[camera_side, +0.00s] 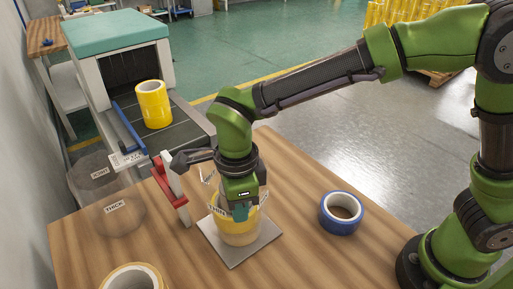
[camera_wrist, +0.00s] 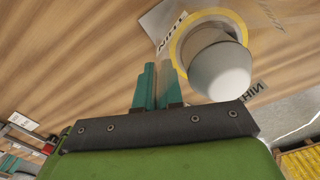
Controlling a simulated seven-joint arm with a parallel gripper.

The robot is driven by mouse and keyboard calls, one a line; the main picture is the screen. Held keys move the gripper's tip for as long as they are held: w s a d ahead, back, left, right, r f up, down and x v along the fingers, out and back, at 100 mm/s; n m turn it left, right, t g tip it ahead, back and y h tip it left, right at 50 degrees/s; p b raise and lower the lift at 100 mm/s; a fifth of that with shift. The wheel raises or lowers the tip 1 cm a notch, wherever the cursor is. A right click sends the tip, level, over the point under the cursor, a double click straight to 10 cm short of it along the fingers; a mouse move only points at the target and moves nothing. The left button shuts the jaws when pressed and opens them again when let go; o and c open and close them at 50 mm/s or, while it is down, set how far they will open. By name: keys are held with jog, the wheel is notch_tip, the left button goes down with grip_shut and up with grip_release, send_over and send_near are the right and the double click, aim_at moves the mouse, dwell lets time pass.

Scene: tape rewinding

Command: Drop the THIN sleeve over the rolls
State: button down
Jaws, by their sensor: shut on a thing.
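The clear THIN sleeve shows mainly by its labels, one on its left side (camera_side: 217,210) in the side view. It also shows in the wrist view by a label (camera_wrist: 172,33). My gripper (camera_side: 241,211) is shut on the sleeve's wall; its teal fingers (camera_wrist: 155,88) are close together in the wrist view. Below it, the yellow rolls (camera_side: 239,232) stand on a grey square plate (camera_side: 236,257). A white rounded post (camera_wrist: 220,72) rises inside the yellow ring. The sleeve's labels overlap the rolls' upper part; its lower edge is unclear.
A clear THICK sleeve (camera_side: 115,207) stands at the left of the wooden table. A red and white upright fixture (camera_side: 168,183) is close left of my gripper. A blue roll (camera_side: 341,212) lies to the right, another roll (camera_side: 134,277) at front. A yellow roll (camera_side: 154,104) stands on the conveyor.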

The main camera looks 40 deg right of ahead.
jog(key=shift+f, duration=0.4)
dwell(0.3)
jog(key=c, duration=1)
grip_release()
jog(key=shift+w+d, duration=0.1)
jog(key=shift+r, duration=3.55)
